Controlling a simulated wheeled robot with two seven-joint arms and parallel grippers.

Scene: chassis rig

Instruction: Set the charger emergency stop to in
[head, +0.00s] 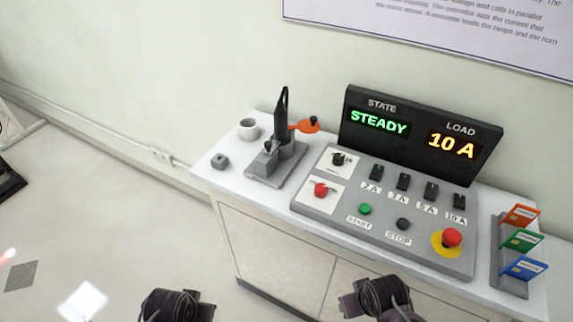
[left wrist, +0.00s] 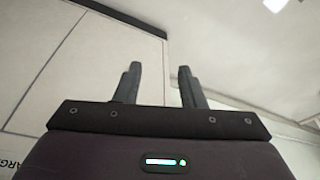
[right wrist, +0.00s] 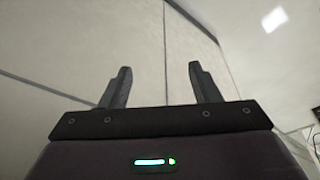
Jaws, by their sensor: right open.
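The charger emergency stop (head: 452,238) is a red mushroom button on a round yellow base, at the right front corner of the grey control panel (head: 420,258). Its red cap stands above the yellow base; I cannot tell from this angle whether it is in or out. My left gripper (left wrist: 158,78) is open and empty in the left wrist view, with cabinet fronts and floor behind it. My right gripper (right wrist: 160,75) is open and empty in the right wrist view. Both arms show at the bottom of the head view, short of the panel and touching nothing on it.
The panel holds a green START button (head: 365,209), a black STOP button (head: 403,224), a red knob (head: 321,189) and several black switches. The display (head: 418,136) reads STEADY and 10 A. A card rack (head: 511,282) stands right of the stop. A cup (head: 248,129) stands left.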

